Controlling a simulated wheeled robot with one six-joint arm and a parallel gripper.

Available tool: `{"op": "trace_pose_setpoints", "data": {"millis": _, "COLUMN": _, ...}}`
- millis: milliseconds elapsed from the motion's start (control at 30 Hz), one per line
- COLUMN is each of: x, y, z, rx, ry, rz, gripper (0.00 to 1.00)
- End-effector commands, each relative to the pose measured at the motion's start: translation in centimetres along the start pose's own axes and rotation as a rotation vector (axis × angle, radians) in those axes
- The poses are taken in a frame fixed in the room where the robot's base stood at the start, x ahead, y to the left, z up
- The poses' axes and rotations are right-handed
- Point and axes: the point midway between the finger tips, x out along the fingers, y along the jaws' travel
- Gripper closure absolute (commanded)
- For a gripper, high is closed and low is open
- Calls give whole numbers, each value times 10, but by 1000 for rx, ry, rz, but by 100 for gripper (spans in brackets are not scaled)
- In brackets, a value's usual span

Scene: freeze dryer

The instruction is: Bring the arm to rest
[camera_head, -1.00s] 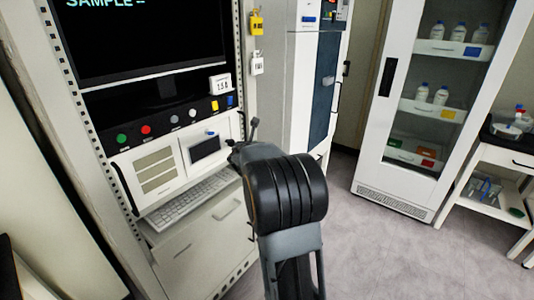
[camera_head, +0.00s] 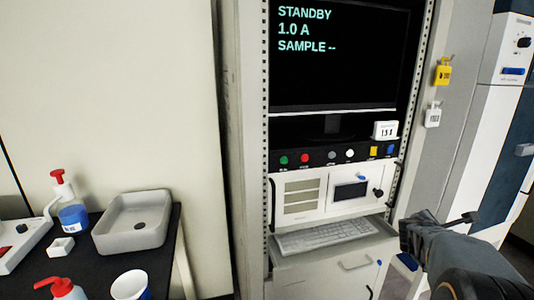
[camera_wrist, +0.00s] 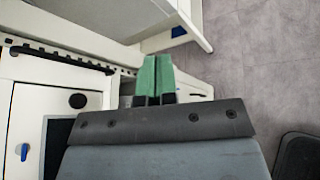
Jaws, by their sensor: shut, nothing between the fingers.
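My gripper (camera_wrist: 156,78) shows in the wrist view with its two green fingers together and nothing between them. It points past the white cabinet front toward the grey floor (camera_wrist: 255,55). In the head view my grey and black arm comes in at the lower right, in front of the right side of the console rack (camera_head: 250,150). The fingertips cannot be made out there.
The rack holds a screen (camera_head: 340,55) reading STANDBY, a row of buttons and a keyboard (camera_head: 325,234). At left, a black bench carries a grey basin (camera_head: 133,222), a blue-labelled bottle (camera_head: 73,216) and a red-topped bottle (camera_head: 62,288).

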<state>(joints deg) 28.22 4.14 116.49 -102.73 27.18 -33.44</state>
Motion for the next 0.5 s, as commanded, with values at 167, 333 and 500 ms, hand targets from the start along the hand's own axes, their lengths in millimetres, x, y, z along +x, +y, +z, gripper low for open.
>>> {"op": "trace_pose_setpoints", "data": {"millis": 167, "x": -50, "y": -39, "z": -14, "rx": 597, "ry": 37, "rz": -261, "gripper": 100}}
{"op": "trace_pose_setpoints", "data": {"millis": 333, "x": -123, "y": -56, "z": -44, "rx": 1089, "ry": 95, "rz": -543, "gripper": 100}}
{"op": "trace_pose_setpoints", "data": {"millis": 500, "x": -210, "y": -56, "z": -76, "rx": 1442, "ry": 189, "rz": -845, "gripper": 100}}
